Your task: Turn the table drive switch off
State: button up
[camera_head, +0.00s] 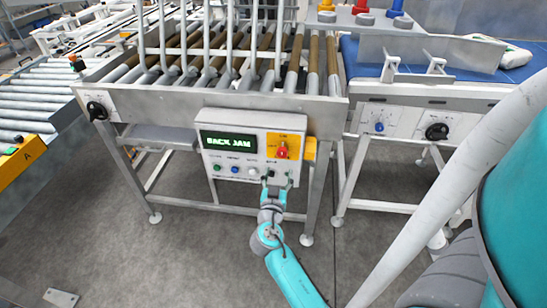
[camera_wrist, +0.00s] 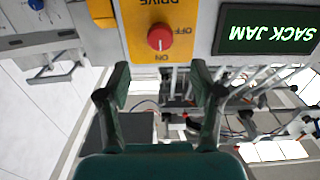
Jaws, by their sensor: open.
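The table drive switch (camera_head: 282,151) is a red rotary knob on a yellow plate, at the right of the grey control box (camera_head: 228,172). In the wrist view the red knob (camera_wrist: 160,39) appears upside down, under the word DRIVE, with OFF and ON marks around it. My gripper (camera_head: 277,183) is open and empty, just below the knob at the lower edge of the box. In the wrist view my gripper (camera_wrist: 160,76) has its two fingers spread either side of the knob's line, apart from it.
A green-lit display (camera_head: 229,141) reads SACK JAM, with several small buttons (camera_head: 235,169) below. Black rotary knobs sit on the left frame (camera_head: 97,110) and the right conveyor (camera_head: 437,131). The roller table (camera_head: 200,100) stands behind; the floor in front is clear.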

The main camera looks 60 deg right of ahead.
aim_at(282, 155)
jog(key=x, duration=1)
jog(key=shift+w+d, duration=0.1)
jog(key=shift+d, duration=0.05)
jog(key=c, duration=1.2)
